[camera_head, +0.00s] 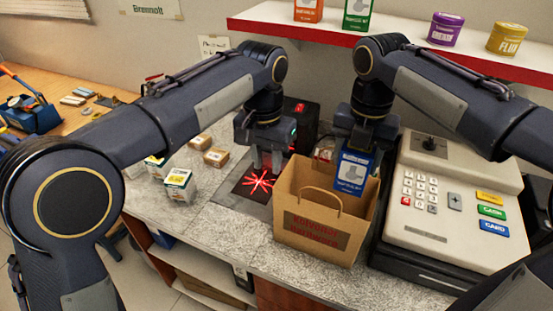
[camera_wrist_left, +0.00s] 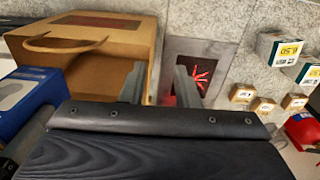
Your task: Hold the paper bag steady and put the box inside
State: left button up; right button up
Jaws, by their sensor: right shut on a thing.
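The brown paper bag (camera_head: 322,233) stands upright and open on the counter, its front handle raised. My right gripper (camera_head: 356,150) is shut on a blue and white box (camera_head: 353,172) and holds it upright over the bag's mouth, its lower part overlapping the opening. My left gripper (camera_head: 266,163) is at the bag's left rear edge, fingers pointing down. In the left wrist view its fingers (camera_wrist_left: 160,85) are apart, with the bag's side wall (camera_wrist_left: 152,60) between them. The blue box (camera_wrist_left: 28,98) shows there at the left. The bag's inside is mostly hidden in the head view.
A cash register (camera_head: 450,190) stands close right of the bag. A dark scanner plate (camera_head: 245,185) with red light lies left of it. Small cartons (camera_head: 180,185) and brown boxes (camera_head: 215,157) are farther left. A red-edged shelf (camera_head: 400,48) with cans hangs behind.

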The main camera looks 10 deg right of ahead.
aim_at(276, 197)
pick_arm(q)
jog(key=shift+d+f, duration=0.2)
jog(key=shift+d, duration=0.3)
jog(key=shift+d+f, duration=0.15)
jog(key=shift+d, duration=0.3)
jog(key=shift+f, duration=0.35)
notch_tip(276, 197, down, 11)
jog(key=shift+f, duration=0.1)
grip_shut()
